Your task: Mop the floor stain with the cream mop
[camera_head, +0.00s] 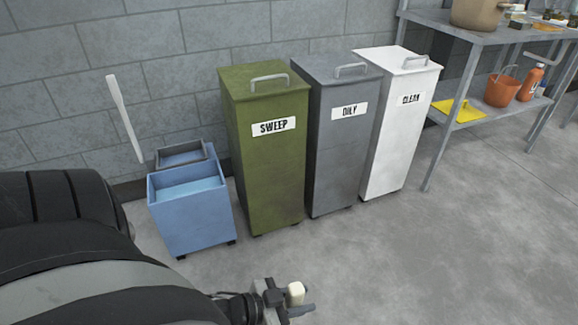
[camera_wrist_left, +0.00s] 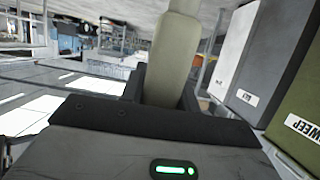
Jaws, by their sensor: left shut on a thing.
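My left gripper (camera_head: 288,298) is at the bottom middle of the head view, over the floor in front of the bins. It is shut on a cream bar, which I take as the handle of the cream mop (camera_head: 296,292). In the left wrist view the cream handle (camera_wrist_left: 174,62) stands between the two dark fingers and runs up out of the frame. The mop head is not visible. No floor stain shows in either view. My right gripper is not in view.
A blue bucket (camera_head: 193,218) stands by the wall, with a pale stick (camera_head: 124,115) behind it. Bins marked SWEEP (camera_head: 268,180), OILY (camera_head: 334,165) and CLEAN (camera_head: 393,150) stand beside it. A metal shelf (camera_head: 470,120) is at right. The floor (camera_head: 440,260) at lower right is clear.

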